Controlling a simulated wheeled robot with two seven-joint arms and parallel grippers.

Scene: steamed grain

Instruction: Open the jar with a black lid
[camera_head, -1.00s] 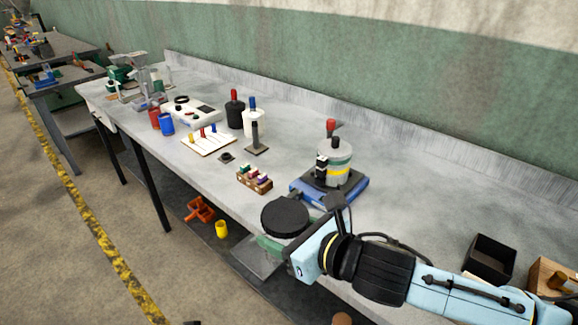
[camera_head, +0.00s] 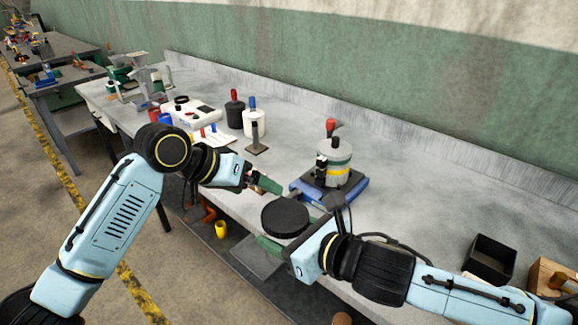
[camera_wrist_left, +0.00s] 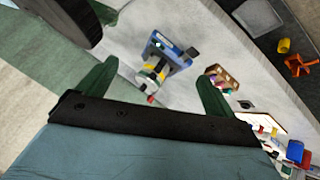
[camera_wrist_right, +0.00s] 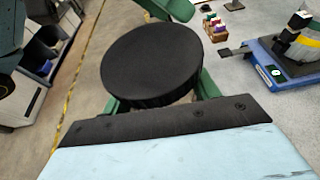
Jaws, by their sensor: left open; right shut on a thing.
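The jar's round black lid (camera_head: 285,217) shows at the table's front edge in the head view. It fills the middle of the right wrist view (camera_wrist_right: 152,62), between green fingers. The jar's body is hidden below it. My right gripper (camera_head: 283,228) is shut on the jar from the right. My left gripper (camera_head: 264,184) is open and empty, just behind and left of the lid, apart from it. One of its green fingers shows at the top of the right wrist view. The lid's dark edge is at the upper left of the left wrist view (camera_wrist_left: 72,14).
A grey and yellow device on a blue base (camera_head: 350,195) stands close behind the lid. A black container (camera_head: 232,108) and a white container (camera_head: 255,122) stand farther back. A black open box (camera_head: 489,259) is at the right. The table between is mostly clear.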

